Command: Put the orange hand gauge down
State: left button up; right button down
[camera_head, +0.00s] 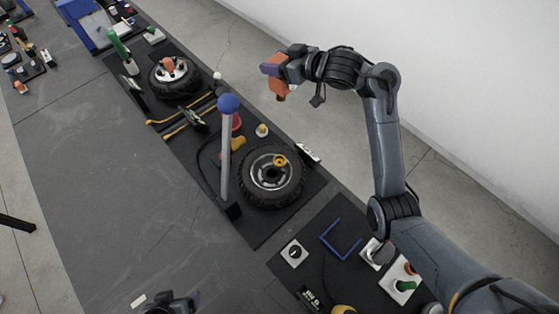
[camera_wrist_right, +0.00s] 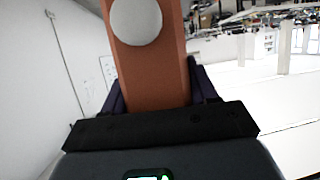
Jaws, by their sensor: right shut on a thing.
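The orange hand gauge (camera_head: 279,88) is held in my right gripper (camera_head: 272,71), at the upper middle of the head view, over the floor strip between the dark bench and the white wall. In the right wrist view the orange gauge (camera_wrist_right: 150,70) is a long body with a pale round disc on it. The purple fingers of the right gripper (camera_wrist_right: 157,95) stand on both sides of it, shut on it. My left gripper (camera_head: 178,302) is only partly in view at the bottom edge, and its jaw opening is unclear.
A black board carries a near wheel (camera_head: 270,177), a far wheel (camera_head: 175,75) and a tall grey lever with a blue knob (camera_head: 228,104). Another board with a blue square outline (camera_head: 341,240) and knobs lies at the lower right. The grey bench (camera_head: 100,170) left of the boards is largely clear.

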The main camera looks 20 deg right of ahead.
jog(key=s+d+f+m+h+b, duration=0.1)
jog(key=s+d+f+b, duration=0.1)
jog(key=d+f, duration=0.35)
jog(key=s+d+f+m+b, duration=0.1)
jog(key=s+d+f, duration=0.15)
jog(key=f, duration=0.65)
jog(key=s+a+f+b, duration=0.1)
jog(key=a+f, duration=0.9)
jog(key=f, duration=0.1)
jog(key=shift+s+a+f+t+h, duration=0.2)
jog(key=shift+a+t+h, duration=0.1)
jog(key=shift+a+t, duration=0.1)
jog(key=shift+c, duration=1.6)
grip_release()
